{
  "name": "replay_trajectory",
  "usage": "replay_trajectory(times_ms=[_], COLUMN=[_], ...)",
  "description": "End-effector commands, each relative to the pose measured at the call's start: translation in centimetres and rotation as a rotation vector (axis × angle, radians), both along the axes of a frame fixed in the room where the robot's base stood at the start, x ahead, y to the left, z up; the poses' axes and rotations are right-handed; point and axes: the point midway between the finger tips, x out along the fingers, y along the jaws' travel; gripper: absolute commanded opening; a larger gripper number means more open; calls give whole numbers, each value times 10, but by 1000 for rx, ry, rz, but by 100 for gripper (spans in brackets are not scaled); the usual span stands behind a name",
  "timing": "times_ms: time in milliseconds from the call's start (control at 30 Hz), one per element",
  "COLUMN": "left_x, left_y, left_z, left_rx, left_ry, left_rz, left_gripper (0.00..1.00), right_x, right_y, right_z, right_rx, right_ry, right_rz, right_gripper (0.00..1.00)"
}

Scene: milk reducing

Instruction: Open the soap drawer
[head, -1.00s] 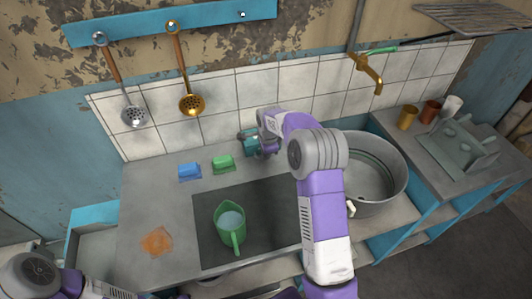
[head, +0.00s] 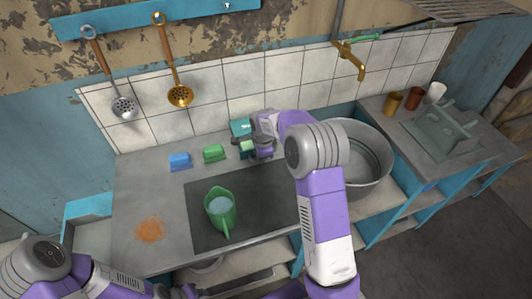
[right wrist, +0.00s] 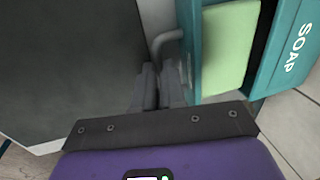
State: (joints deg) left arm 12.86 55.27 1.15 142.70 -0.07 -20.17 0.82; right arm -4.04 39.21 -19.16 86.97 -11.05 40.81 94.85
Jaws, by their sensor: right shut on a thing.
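The teal soap box (head: 240,127), marked SOAP in the right wrist view (right wrist: 299,42), stands at the back of the counter against the tiles. Its drawer stands out from the box, and a pale green soap bar (right wrist: 230,45) lies inside; the soap also shows in the head view (head: 247,147). My right gripper (right wrist: 160,78) is shut on the grey drawer handle (right wrist: 167,42) at the drawer's front. In the head view my right gripper (head: 262,151) is beside the drawer. My left arm is at the bottom left; its fingers cannot be made out.
A green jug (head: 220,212) stands on the dark counter panel (head: 265,205). A blue block (head: 180,161) and a green block (head: 214,153) lie left of the soap box. A metal tub (head: 360,150) stands to the right. An orange stain marks the counter's left.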

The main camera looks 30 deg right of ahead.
Motion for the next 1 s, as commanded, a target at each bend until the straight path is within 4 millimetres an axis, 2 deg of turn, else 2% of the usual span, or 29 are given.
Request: replay_trajectory(times_ms=[133, 167, 200, 300, 333, 667, 1000], left_x=[0, 0, 0, 0, 0, 0, 0], left_y=[0, 0, 0, 0, 0, 0, 0], left_z=[0, 0, 0, 0, 0, 2, 16], left_rx=[0, 0, 0, 0, 0, 0, 0], left_ry=[0, 0, 0, 0, 0, 0, 0], left_rz=[1, 1, 1, 1, 1, 1, 0], left_gripper=[43, 43, 43, 43, 43, 43, 43], right_x=[0, 0, 0, -1, -1, -1, -11], right_y=[-1, -1, -1, -2, -2, -1, 0], right_z=[0, 0, 0, 0, 0, 6, 59], right_rx=[-1, -1, -1, -1, -1, 0, 0], right_ry=[0, 0, 0, 0, 0, -2, -3], right_rz=[1, 1, 0, -1, -2, -2, -1], right_gripper=[0, 13, 19, 35, 36, 36, 36])
